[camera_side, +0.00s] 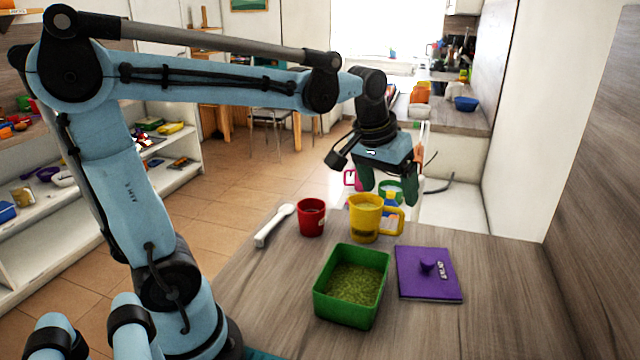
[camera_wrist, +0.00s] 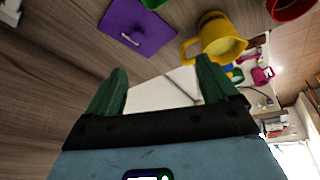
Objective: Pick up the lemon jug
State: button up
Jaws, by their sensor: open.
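The lemon jug is a yellow mug-shaped jug (camera_side: 363,221) standing upright on the wooden counter, its handle pointing right in the side view. In the wrist view the jug (camera_wrist: 222,40) is at the top right, with its handle on the left. My gripper (camera_side: 389,191) is open and empty. In the side view it appears just above and right of the jug, near its handle; its exact distance is hard to judge. In the wrist view the green fingers (camera_wrist: 162,68) are spread apart, with the jug beyond them and not between them.
A red cup (camera_side: 311,218) stands left of the jug, with a white spoon-like utensil (camera_side: 275,224) beside it. A green container (camera_side: 323,305) with green grains is in front. A purple lid (camera_side: 420,283) lies to the right. The counter's right side is clear.

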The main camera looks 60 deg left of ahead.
aim_at(376, 221)
jog(key=w+a+f+n+g, duration=0.1)
jog(key=w+a, duration=0.2)
jog(key=w+a+f+n+g, duration=0.1)
jog(key=w+a+n, duration=0.1)
jog(key=w, duration=0.2)
jog(key=w+a+f+n+g, duration=0.2)
jog(key=w+a, duration=0.1)
jog(key=shift+w+a, duration=0.15)
jog(key=shift+a, duration=0.2)
notch_tip(376, 221, down, 7)
jog(key=shift+r, duration=0.1)
jog(key=shift+s+f, duration=0.2)
jog(key=shift+f, duration=2.6)
jog(key=shift+c, duration=0.3)
jog(key=c, duration=1.3)
jog(key=shift+r, duration=0.1)
